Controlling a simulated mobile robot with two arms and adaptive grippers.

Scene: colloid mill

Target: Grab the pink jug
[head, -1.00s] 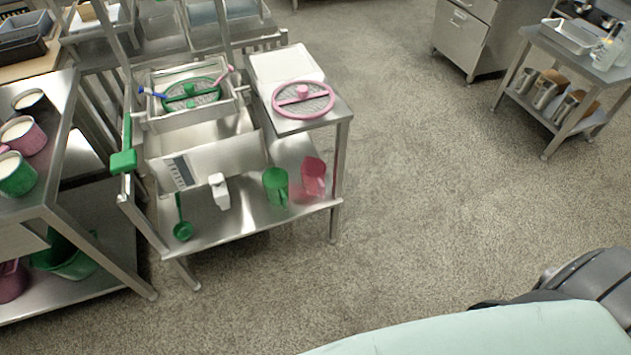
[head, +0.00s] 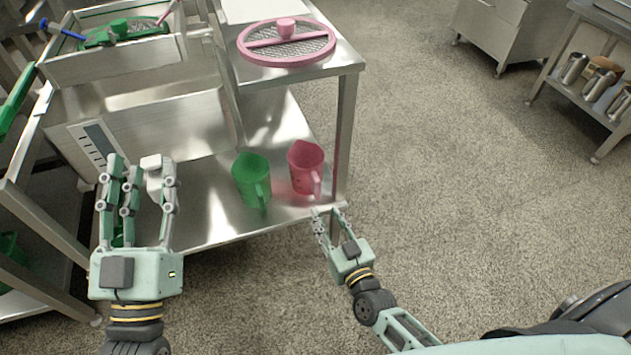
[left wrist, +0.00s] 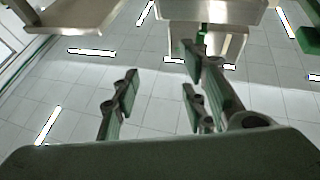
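The pink jug (head: 304,165) stands upright on the lower steel shelf, near its right front corner, with its handle facing the front. My right gripper (head: 328,211) is just in front of and below the jug, at the shelf's front edge. Its fingers look spread and empty, apart from the handle. My left gripper (head: 141,172) is at the left front of the shelf with its fingers pointing up, apart and empty. In the left wrist view its fingers (left wrist: 160,92) are also apart, with nothing between them.
A green jug (head: 250,176) stands just left of the pink one. A white bottle-like item (head: 153,162) is partly hidden behind my left gripper. A pink-rimmed sieve (head: 287,46) lies on the upper shelf above the jugs. A table leg (head: 345,140) rises right of the pink jug.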

